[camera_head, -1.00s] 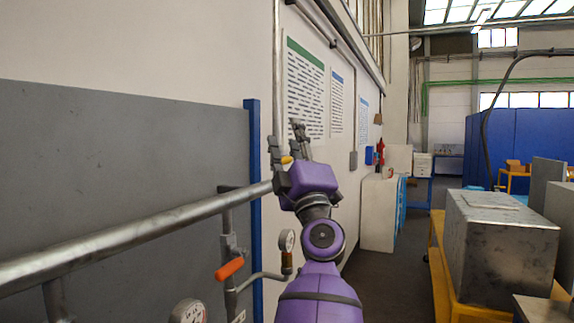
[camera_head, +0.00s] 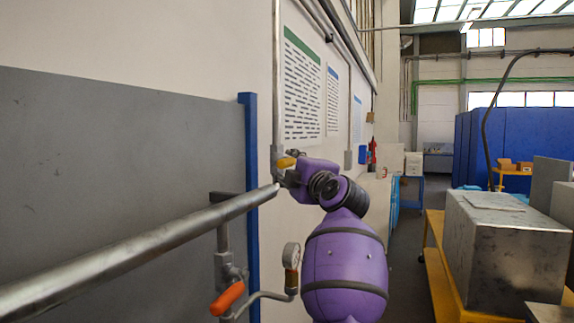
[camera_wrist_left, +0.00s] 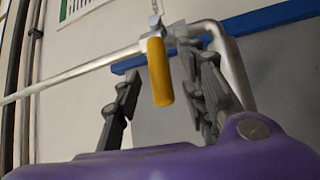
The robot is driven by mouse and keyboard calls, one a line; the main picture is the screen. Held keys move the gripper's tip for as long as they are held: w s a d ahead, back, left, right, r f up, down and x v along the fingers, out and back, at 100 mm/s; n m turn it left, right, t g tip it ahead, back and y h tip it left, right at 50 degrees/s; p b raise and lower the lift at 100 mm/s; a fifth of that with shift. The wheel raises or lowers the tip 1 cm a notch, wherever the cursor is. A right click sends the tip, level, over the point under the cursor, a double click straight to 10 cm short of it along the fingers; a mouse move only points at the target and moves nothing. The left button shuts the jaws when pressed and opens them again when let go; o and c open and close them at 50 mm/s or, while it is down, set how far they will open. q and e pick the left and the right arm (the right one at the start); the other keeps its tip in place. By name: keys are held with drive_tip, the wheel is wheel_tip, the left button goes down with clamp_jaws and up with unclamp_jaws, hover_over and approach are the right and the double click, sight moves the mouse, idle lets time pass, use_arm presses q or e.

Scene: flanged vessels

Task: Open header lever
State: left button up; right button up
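A yellow lever (camera_head: 287,162) sits on a valve at the wall end of the grey header pipe (camera_head: 150,240). In the left wrist view the yellow lever (camera_wrist_left: 159,72) hangs from its valve stem, between my spread fingers. My left gripper (camera_head: 282,173) is at this valve, its fingers partly hidden behind its own purple body. In the left wrist view my left gripper (camera_wrist_left: 162,72) is open, with one finger on each side of the lever and a gap visible on the left. Contact on the right side is unclear. My right gripper is out of view.
An orange lever (camera_head: 227,298) and a pressure gauge (camera_head: 291,256) are on piping below the header. A grey panel (camera_head: 110,150) with a blue post (camera_head: 250,190) stands behind. A metal box (camera_head: 505,245) on a yellow cart is at right; the aisle between is clear.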

use_arm(q)
drive_tip(key=shift+x, duration=0.95)
drive_tip(key=shift+w+a+f, duration=0.1)
drive_tip(key=shift+w+a, duration=0.1)
drive_tip(key=shift+w, duration=0.15)
drive_tip(key=shift+w+a+r, duration=0.1)
drive_tip(key=shift+w+r, duration=0.1)
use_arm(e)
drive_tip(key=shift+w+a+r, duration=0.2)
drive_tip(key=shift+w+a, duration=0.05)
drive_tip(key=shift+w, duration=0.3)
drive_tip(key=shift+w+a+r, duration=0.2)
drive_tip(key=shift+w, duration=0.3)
use_arm(q)
drive_tip(key=shift+c, duration=0.5)
drive_tip(key=c, duration=0.8)
clamp_jaws()
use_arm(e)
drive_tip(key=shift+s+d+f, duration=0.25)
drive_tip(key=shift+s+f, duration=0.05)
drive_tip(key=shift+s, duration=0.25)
